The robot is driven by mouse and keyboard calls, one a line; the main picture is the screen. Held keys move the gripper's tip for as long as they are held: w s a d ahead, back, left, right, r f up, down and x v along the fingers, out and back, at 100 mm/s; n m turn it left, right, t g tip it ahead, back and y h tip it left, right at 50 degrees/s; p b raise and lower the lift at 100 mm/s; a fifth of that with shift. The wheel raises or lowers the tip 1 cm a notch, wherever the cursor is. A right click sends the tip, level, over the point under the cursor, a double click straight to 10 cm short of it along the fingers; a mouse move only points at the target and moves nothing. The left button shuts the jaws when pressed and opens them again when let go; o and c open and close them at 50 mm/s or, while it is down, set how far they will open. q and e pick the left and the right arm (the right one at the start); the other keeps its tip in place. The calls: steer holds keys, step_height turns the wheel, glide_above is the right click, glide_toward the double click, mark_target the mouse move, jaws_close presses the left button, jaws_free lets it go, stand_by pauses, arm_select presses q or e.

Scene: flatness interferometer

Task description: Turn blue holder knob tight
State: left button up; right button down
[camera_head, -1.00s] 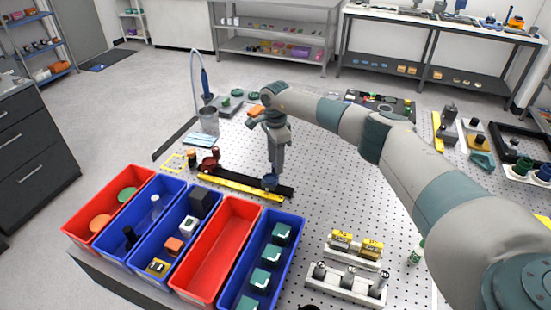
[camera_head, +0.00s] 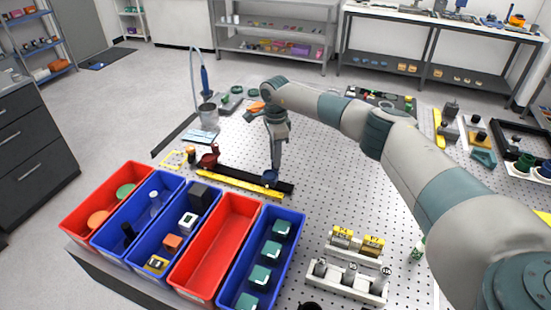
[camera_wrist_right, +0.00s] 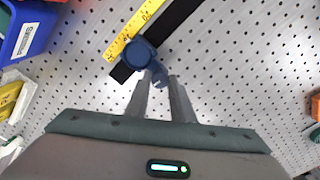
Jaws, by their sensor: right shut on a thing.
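The blue holder (camera_head: 270,177) sits on the black rail (camera_head: 243,177) at the right end of the yellow ruler (camera_head: 225,182). In the right wrist view the round blue holder (camera_wrist_right: 138,54) shows from above, with its blue knob (camera_wrist_right: 160,77) sticking out at its lower right. My right gripper (camera_head: 274,168) reaches down to the holder. In the wrist view its two fingers (camera_wrist_right: 161,82) are shut on the knob, one on each side. The fingertips partly hide the knob. A dark red holder (camera_head: 209,159) stands at the rail's left end. My left gripper is out of view.
Red and blue bins (camera_head: 214,262) with assorted parts line the table's front left. Labelled blocks (camera_head: 355,242) and a white rack (camera_head: 346,282) stand at the front right. A cup (camera_head: 207,115) stands at the back left.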

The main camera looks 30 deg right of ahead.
steer(key=m+b, duration=0.2)
steer(key=m, duration=0.1)
steer(key=shift+f, duration=0.1)
steer(key=m+b, duration=0.2)
steer(key=m, duration=0.2)
steer(key=shift+m+b, duration=0.3)
steer(key=shift+m, duration=0.1)
steer(key=m+b, duration=0.1)
steer(key=m, duration=0.2)
steer(key=shift+m, duration=0.3)
steer(key=m+b, duration=0.1)
steer(key=m, duration=0.3)
steer(key=shift+r, duration=0.2)
steer(key=shift+m, duration=0.3)
steer(key=c, duration=1.5)
jaws_free()
steer(key=shift+c, duration=0.2)
steer(key=shift+b, duration=0.3)
